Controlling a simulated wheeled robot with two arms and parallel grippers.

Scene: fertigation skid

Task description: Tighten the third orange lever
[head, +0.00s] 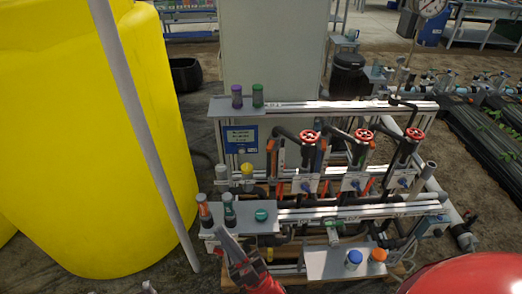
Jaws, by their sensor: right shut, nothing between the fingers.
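Several narrow orange levers stand among the pipes of the skid, below the red handwheels. One orange lever (271,146) is at the left, one orange lever (325,187) is in the middle, and one orange lever (367,187) is further right. They are small and partly hidden by pipes and plates, so I cannot tell which counts as third. My right gripper (229,243) is at the lower front of the skid, left of and below the levers and apart from them. Its grey fingers are together and empty. I cannot make out my left gripper.
Red handwheels (364,135) top the valves. A front shelf (250,222) carries bottles and a green cap. A lower plate (320,265) holds a blue-capped and an orange-capped jar. A yellow tank (80,150) and a grey pole (140,130) stand left. Bare floor lies between tank and skid.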

